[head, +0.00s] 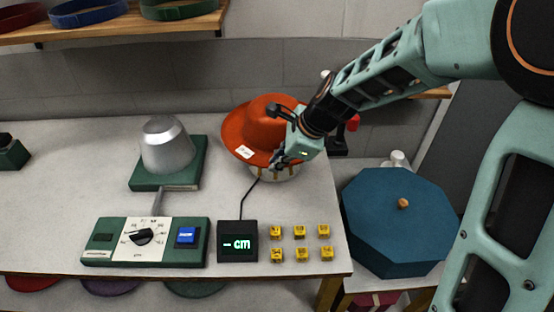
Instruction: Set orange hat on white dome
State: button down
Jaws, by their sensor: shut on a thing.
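The orange hat (258,125) is at the back right of the white table, tilted, with a white tag on its brim. My gripper (278,160) is at the front right of its brim and is shut on it; the fingertips are small and partly dark against the hat. A round white piece with brass-coloured parts (280,174) shows just below the brim. Most of it is hidden by the hat and gripper, so I cannot tell whether it is the white dome or whether the hat touches it. A silver-grey, blunt-topped block (166,146) stands bare on a green base to the left.
A green control box (103,242) with a dial and blue button is at the front left. A "-cm" display (237,241) and several yellow cubes (299,231) lie along the front. A blue octagonal box (385,235) stands right of the table. A shelf (110,27) holds hat bands.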

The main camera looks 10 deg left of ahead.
notch_tip(320, 180, down, 10)
jog(key=b, duration=0.7)
jog(key=shift+f, duration=0.1)
jog(key=shift+f+b, duration=0.65)
jog(key=shift+f, duration=0.15)
jog(key=c, duration=2)
grip_release()
jog(key=shift+r, duration=0.15)
